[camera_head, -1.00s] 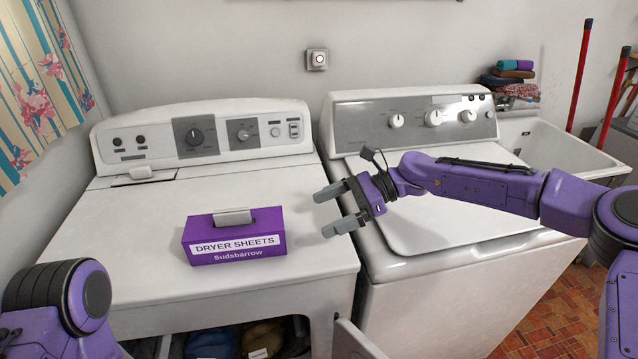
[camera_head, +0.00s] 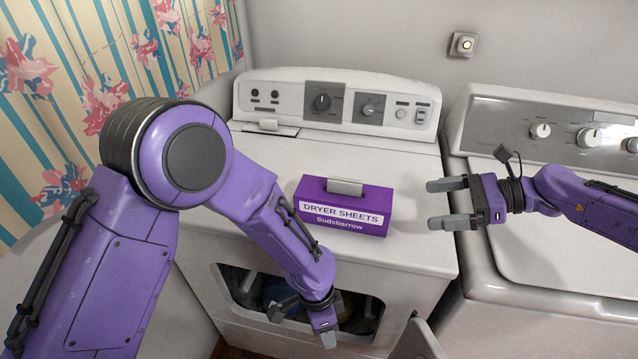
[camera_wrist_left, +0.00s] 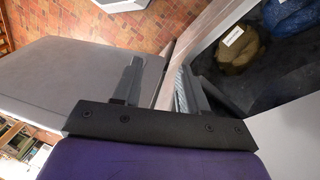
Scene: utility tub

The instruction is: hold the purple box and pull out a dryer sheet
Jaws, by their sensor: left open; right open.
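The purple dryer sheet box (camera_head: 343,207) sits upright on top of the left machine, its label reading "DRYER SHEETS Sudsbarrow". A pale grey-white sheet (camera_head: 345,187) sticks up from its top slot. My right gripper (camera_head: 447,203) is open and empty to the right of the box, fingers pointing left toward it, with a gap between. My left gripper (camera_head: 308,322) is low in front of the machine's open door hole, below the box. In the left wrist view the left gripper (camera_wrist_left: 155,85) is open and holds nothing.
The left machine (camera_head: 240,165) has an open front with laundry inside, and its door (camera_head: 418,342) hangs open at lower right. A second machine (camera_head: 545,245) stands to the right. The machine top around the box is clear.

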